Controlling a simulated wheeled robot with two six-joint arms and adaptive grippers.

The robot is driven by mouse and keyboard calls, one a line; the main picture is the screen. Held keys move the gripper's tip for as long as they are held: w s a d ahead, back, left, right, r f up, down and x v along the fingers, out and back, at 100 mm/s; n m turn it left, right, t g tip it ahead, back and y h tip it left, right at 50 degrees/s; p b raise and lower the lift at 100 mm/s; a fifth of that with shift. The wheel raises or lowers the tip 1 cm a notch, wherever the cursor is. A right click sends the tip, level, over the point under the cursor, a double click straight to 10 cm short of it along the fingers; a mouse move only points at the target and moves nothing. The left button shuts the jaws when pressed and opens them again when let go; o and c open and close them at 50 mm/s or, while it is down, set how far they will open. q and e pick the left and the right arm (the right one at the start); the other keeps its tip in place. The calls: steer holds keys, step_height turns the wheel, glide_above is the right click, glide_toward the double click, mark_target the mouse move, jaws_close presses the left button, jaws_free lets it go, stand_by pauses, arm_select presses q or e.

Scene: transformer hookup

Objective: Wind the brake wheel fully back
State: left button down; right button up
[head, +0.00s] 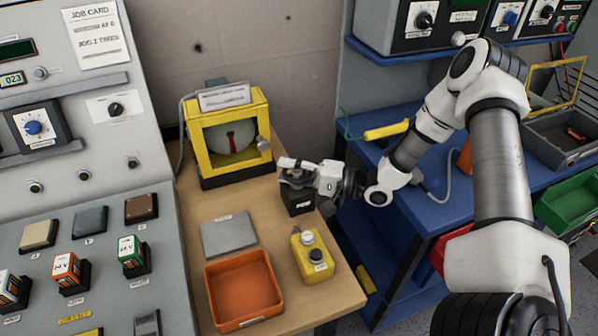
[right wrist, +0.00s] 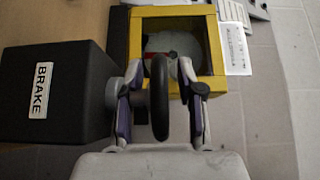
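The black brake box (head: 299,200) stands on the wooden bench; its "BRAKE" label faces up in the right wrist view, where the box (right wrist: 65,95) is at the left. The black brake wheel (right wrist: 160,100) shows there edge-on, beside the box. My right gripper (right wrist: 161,85) is open, with one finger on each side of the wheel rim and small gaps visible. In the head view my right gripper (head: 288,167) is over the box and hides most of the wheel. My left gripper is not in view.
A yellow-framed gauge (head: 229,140) stands just behind the box. A grey plate (head: 228,236), an orange tray (head: 243,291) and a yellow button box (head: 313,257) lie nearer on the bench. The grey control panel (head: 85,205) borders the bench at left.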

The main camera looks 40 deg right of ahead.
steer(key=v, duration=0.5)
steer(key=shift+s+d+r, duration=0.1)
steer(key=shift+d, duration=0.15)
steer(key=shift+s+d, duration=0.35)
steer(key=shift+s, duration=0.25)
